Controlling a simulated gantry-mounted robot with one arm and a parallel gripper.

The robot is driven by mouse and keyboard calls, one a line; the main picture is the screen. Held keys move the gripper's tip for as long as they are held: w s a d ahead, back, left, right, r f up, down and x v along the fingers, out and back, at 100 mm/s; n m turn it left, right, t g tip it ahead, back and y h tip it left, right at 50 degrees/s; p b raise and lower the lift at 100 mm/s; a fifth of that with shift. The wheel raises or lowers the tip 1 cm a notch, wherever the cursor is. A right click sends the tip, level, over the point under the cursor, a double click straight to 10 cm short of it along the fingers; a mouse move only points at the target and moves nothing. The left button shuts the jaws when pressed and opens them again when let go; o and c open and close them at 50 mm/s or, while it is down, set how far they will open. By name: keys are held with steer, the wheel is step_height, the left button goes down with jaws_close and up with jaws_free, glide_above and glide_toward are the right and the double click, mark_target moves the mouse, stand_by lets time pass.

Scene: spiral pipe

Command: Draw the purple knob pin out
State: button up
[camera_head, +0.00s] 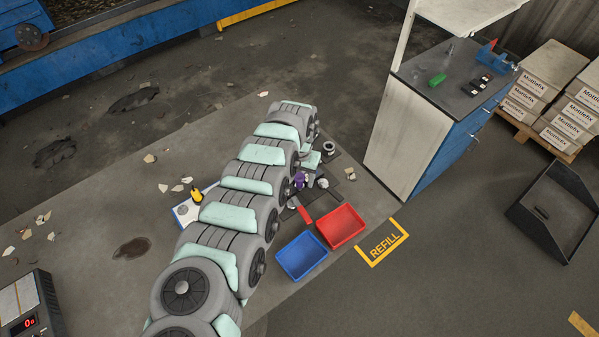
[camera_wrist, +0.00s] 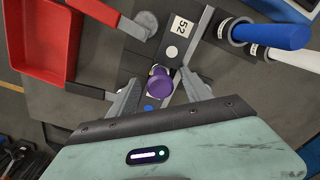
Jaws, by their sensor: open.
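The purple knob (camera_wrist: 160,80) stands out from a grey fixture, near the middle of the wrist view. A small purple shape, likely the same knob, shows in the head view (camera_head: 300,180) beside my arm. My gripper (camera_wrist: 161,79) is open, with one finger on the left and one on the right of the knob. The fingers look apart from the knob, though their depth relative to it is hard to judge. The knob's pin is hidden beneath its head. In the head view my arm largely hides the fingers.
Blue (camera_wrist: 270,36) and white (camera_wrist: 285,57) cylinders in dark collars stand at right. Red (camera_head: 341,226) and blue (camera_head: 301,256) bins sit nearby. A cabinet (camera_head: 413,130) stands to the right.

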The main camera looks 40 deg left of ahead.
steer(key=shift+f, duration=0.1)
steer(key=shift+c, duration=0.2)
jaws_close()
stand_by(0.5)
steer(key=shift+r+p, duration=2.9)
steer(key=shift+p, duration=0.05)
